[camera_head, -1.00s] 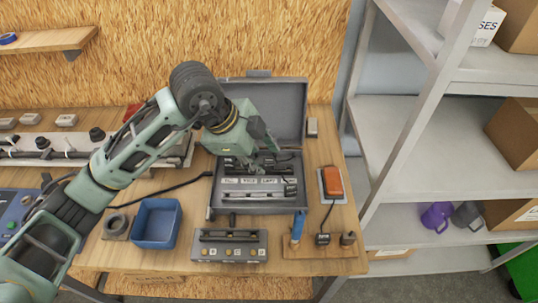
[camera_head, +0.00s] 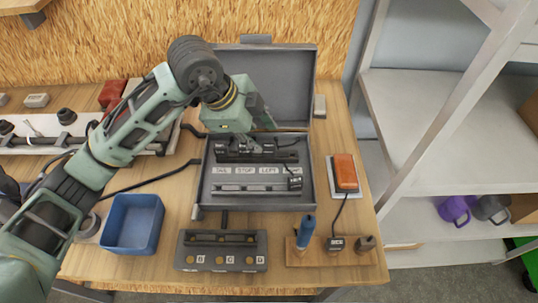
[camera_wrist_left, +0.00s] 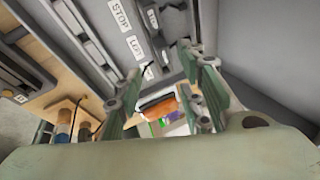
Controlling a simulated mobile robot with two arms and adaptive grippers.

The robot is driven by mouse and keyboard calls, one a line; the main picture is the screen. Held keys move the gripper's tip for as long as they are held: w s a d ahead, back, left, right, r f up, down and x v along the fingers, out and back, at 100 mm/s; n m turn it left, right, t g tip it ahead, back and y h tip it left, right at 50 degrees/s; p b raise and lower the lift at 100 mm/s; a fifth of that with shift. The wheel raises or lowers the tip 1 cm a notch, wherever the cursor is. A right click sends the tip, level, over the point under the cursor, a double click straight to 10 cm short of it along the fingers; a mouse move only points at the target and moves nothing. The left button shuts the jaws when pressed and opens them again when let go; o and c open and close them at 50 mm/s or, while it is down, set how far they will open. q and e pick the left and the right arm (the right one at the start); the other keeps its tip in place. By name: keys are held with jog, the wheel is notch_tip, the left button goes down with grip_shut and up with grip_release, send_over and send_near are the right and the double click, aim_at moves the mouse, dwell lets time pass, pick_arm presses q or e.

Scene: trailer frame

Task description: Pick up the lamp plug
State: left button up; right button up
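An open grey case (camera_head: 211,188) stands on the bench, its lid (camera_head: 285,75) raised at the back. Inside, several black plugs (camera_head: 245,151) sit in a row behind a strip of white labels. A single black plug (camera_head: 295,182) with a cable lies at the right end of the front row. I cannot tell which plug is the lamp plug. My left gripper (camera_head: 262,118) is over the back of the case, by the lid. In the left wrist view its fingers (camera_wrist_left: 165,100) are apart with nothing between them. My right gripper is in neither view.
An orange device (camera_head: 345,172) lies right of the case, its cable running to a small black block (camera_head: 337,244) by a blue-handled tool (camera_head: 306,231). A blue bin (camera_head: 133,223) and a grey socket box (camera_head: 221,251) stand in front. Metal shelving (camera_head: 425,130) stands at right.

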aim_at(266, 147)
pick_arm(q)
jog(key=p+x, duration=0.1)
jog(key=x, duration=0.2)
jog(key=shift+f, duration=0.2)
jog(key=p+x, duration=0.2)
jog(key=x, duration=0.2)
jog(key=shift+w+a+f, duration=0.1)
jog(key=shift+w+f, duration=0.15)
jog(key=shift+f, duration=0.2)
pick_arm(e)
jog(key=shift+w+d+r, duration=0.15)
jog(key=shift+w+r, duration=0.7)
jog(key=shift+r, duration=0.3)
pick_arm(q)
jog(key=shift+c, duration=0.6)
grip_shut()
